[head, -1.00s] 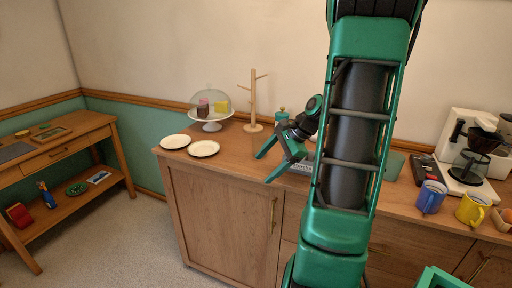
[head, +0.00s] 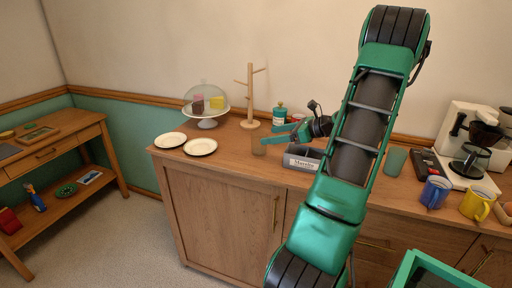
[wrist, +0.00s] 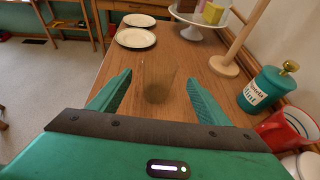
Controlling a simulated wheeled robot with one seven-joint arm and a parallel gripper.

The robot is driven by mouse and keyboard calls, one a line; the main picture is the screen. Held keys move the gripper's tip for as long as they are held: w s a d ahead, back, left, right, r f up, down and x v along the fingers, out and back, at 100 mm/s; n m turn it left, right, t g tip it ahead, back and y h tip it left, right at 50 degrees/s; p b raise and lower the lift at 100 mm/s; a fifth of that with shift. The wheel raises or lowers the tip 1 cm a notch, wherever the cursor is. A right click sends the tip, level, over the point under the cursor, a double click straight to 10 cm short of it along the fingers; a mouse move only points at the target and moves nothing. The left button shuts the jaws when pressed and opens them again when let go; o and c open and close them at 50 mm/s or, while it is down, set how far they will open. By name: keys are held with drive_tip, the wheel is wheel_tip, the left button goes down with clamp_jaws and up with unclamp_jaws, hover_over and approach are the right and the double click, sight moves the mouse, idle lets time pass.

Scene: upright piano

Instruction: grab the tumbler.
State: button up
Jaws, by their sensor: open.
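A clear, brownish see-through tumbler (wrist: 158,82) stands upright on the wooden counter. In the wrist view it shows between my two green fingers, near their tips, with a gap on each side. In the head view the tumbler (head: 258,144) is faint, just left of my gripper (head: 279,137). My gripper (wrist: 158,78) is open and level, pointing left along the counter, and holds nothing. How deep the tumbler sits between the fingers is hard to tell. A greenish tumbler-like cup (head: 395,162) stands right of my arm.
Two white plates (head: 201,146) and a domed cake stand (head: 207,122) are farther left. A wooden mug tree (head: 250,97), a teal canister (wrist: 266,90) and a red mug (wrist: 290,127) stand close by. A grey labelled box (head: 303,157) is beside my gripper.

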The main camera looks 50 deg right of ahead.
sight(259, 137)
drive_tip(key=shift+x, duration=3.35)
drive_tip(key=shift+a, duration=0.1)
drive_tip(key=c, duration=1.3)
